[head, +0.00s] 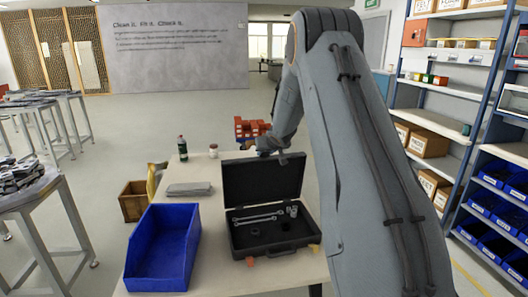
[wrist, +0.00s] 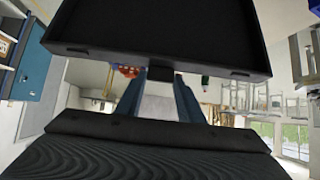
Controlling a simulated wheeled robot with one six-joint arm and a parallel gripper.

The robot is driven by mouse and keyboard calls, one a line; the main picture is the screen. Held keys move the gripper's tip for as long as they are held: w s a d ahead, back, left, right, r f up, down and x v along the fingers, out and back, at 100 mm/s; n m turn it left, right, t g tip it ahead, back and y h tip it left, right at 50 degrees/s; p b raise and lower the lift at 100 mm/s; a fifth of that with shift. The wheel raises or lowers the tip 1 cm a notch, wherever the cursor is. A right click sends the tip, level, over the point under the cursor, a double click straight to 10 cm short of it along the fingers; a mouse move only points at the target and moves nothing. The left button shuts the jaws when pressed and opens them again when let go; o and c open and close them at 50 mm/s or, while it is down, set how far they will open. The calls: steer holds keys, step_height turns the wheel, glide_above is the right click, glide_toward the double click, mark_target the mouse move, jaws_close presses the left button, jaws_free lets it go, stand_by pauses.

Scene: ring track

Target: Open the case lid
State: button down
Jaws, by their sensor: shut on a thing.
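The black case (head: 285,246) lies on the table with its lid (head: 262,180) raised, standing roughly upright at the back. Wrenches (head: 258,217) and small round parts lie in the case's base. My gripper (head: 270,151) is at the top edge of the lid in the head view, partly hidden by my arm. In the wrist view the dark lid (wrist: 160,35) fills the top, and my gripper (wrist: 160,73) is shut on the small tab at its edge.
A blue bin (head: 163,248) stands left of the case on the table (head: 210,277). Behind it are a grey folded cloth (head: 188,189), a green bottle (head: 182,147) and a small jar (head: 213,151). Red bins (head: 250,127) show behind the lid. Shelving (head: 455,110) stands at the right.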

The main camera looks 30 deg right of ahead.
steer(key=shift+d+r, duration=0.15)
steer(key=shift+r, duration=0.05)
steer(key=c, duration=1.2)
jaws_free()
steer(key=shift+f, duration=0.1)
steer(key=shift+s, duration=0.1)
steer(key=b+v, duration=0.1)
steer(key=v, duration=0.6)
steer(key=shift+s+r, duration=0.25)
steer(key=shift+s, duration=0.05)
steer(key=shift+c, duration=0.3)
